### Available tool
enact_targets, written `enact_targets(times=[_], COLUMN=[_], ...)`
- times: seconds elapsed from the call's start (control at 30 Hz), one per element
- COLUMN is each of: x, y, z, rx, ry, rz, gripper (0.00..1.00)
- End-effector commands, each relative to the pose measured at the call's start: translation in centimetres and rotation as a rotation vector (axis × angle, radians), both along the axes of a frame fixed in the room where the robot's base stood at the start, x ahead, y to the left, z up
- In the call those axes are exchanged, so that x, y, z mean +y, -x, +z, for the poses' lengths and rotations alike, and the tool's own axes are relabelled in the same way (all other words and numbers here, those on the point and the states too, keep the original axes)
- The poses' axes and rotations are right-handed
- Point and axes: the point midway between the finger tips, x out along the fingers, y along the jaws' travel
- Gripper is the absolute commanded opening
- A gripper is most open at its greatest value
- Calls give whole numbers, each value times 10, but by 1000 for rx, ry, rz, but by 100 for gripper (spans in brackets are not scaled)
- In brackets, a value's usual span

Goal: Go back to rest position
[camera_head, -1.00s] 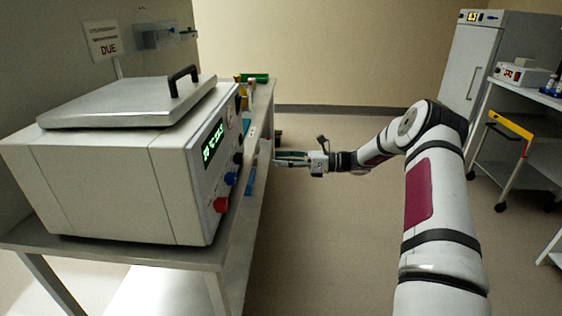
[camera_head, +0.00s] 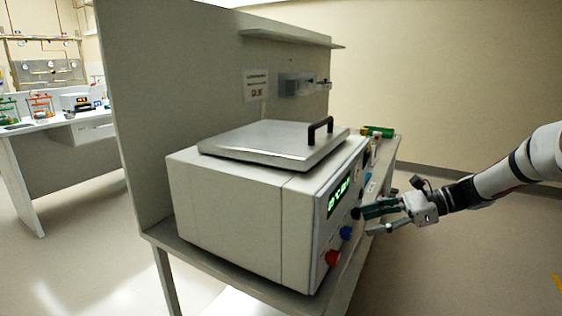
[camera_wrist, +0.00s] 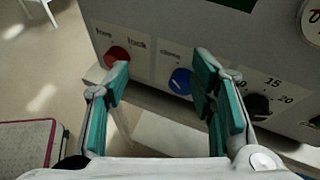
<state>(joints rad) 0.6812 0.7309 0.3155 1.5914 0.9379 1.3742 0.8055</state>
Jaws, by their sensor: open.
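My gripper (camera_head: 376,219) is at the right of the head view, beside the front panel of a grey box-shaped machine (camera_head: 230,215). In the wrist view my gripper (camera_wrist: 160,100) shows its two teal-padded fingers spread apart with nothing between them. Beyond the fingers is the machine's panel with a red knob (camera_wrist: 117,55), a blue knob (camera_wrist: 180,80) and a black dial (camera_wrist: 258,103). I cannot tell whether a fingertip touches the panel.
The machine stands on a grey bench (camera_head: 165,240) with a tall back panel (camera_head: 170,90). A green item (camera_head: 378,131) lies at the bench's far end. Another bench with glassware (camera_head: 40,104) stands at the far left. Open floor lies right of the bench.

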Motion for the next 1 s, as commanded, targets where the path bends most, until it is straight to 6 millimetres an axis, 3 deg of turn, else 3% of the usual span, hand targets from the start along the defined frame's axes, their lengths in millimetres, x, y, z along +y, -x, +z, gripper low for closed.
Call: enact_targets(times=[0.03, 0.2, 0.43, 0.73, 1.0], x=[15, 50, 78, 87, 74], y=[15, 67, 145, 251, 340], z=[12, 37, 64, 85, 85], rx=[-31, -132, -276, -471, -651], ry=[64, 257, 491, 752, 945], rz=[60, 246, 497, 812, 1087], gripper=[51, 51, 51, 51, 51])
